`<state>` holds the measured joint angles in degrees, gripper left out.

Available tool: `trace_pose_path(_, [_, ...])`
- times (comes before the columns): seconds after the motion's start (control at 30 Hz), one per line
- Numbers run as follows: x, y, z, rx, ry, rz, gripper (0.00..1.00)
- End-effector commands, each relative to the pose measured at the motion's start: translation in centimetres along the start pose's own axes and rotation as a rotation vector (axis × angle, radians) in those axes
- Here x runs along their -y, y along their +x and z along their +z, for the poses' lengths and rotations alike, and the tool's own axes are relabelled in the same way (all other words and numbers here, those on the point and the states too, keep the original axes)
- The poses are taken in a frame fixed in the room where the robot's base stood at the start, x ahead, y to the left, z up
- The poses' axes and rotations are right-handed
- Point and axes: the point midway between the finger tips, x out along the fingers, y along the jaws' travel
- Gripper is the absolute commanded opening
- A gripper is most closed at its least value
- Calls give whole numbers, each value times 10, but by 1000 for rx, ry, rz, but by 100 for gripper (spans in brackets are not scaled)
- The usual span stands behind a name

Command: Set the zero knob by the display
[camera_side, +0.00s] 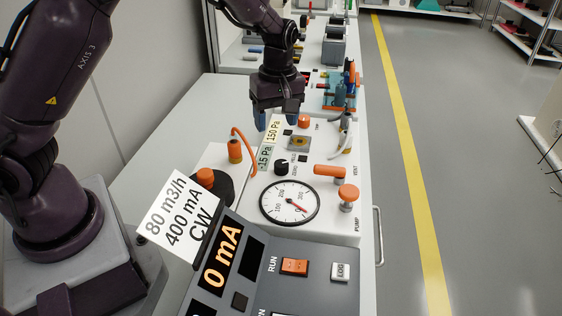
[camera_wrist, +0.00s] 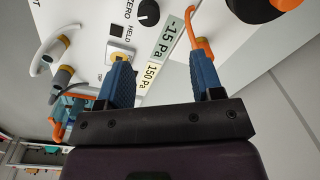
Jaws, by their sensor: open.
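The black zero knob (camera_side: 282,167) stands on the white panel, just above the round dial gauge in the side view. It shows at the top of the wrist view (camera_wrist: 148,12), beside the word ZERO, with a pale pointer mark that is hard to read. The tag "-15 Pa" (camera_wrist: 166,38) lies beside it. A small dark window (camera_wrist: 116,30) marked HELD is near the knob. My gripper (camera_side: 277,118) is open and empty, with blue fingers apart above the panel's back part. In the wrist view my gripper (camera_wrist: 160,60) is clear of the knob.
An orange plug with a curved cable (camera_side: 236,150) rises left of the knob. The dial gauge (camera_side: 290,201), orange VENT handle (camera_side: 330,171) and orange PUMP knob (camera_side: 348,196) stand nearby. A console reading "0 mA" (camera_side: 222,256) is in front. White bench is bare at left.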

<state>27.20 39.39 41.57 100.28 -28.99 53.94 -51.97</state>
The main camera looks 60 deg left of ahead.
Motion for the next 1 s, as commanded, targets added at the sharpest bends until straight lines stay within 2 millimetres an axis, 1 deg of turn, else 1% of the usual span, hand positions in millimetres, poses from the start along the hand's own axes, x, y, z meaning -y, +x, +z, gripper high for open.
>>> trace_pose_path(0.03, [-7, -7, -2, 3, -64, 28, 60])
trace_pose_path(0.07, [-10, -9, -1, 9, -97, 38, 60])
trace_pose_path(0.17, [-11, -9, 1, 23, -178, 42, 60])
trace_pose_path(0.27, [-11, -5, 1, 23, -209, 40, 60])
trace_pose_path(0.37, [-11, 5, 1, 24, -214, 38, 60])
trace_pose_path(0.47, [-11, 22, 2, 23, -213, 35, 60])
trace_pose_path(0.7, [-12, 74, 2, 23, -212, 34, 60])
trace_pose_path(0.8, [-14, 91, 3, 23, -209, 35, 60])
trace_pose_path(0.9, [-14, 105, 3, 23, -209, 37, 60])
trace_pose_path(1.0, [-15, 114, 4, 23, -209, 39, 60])
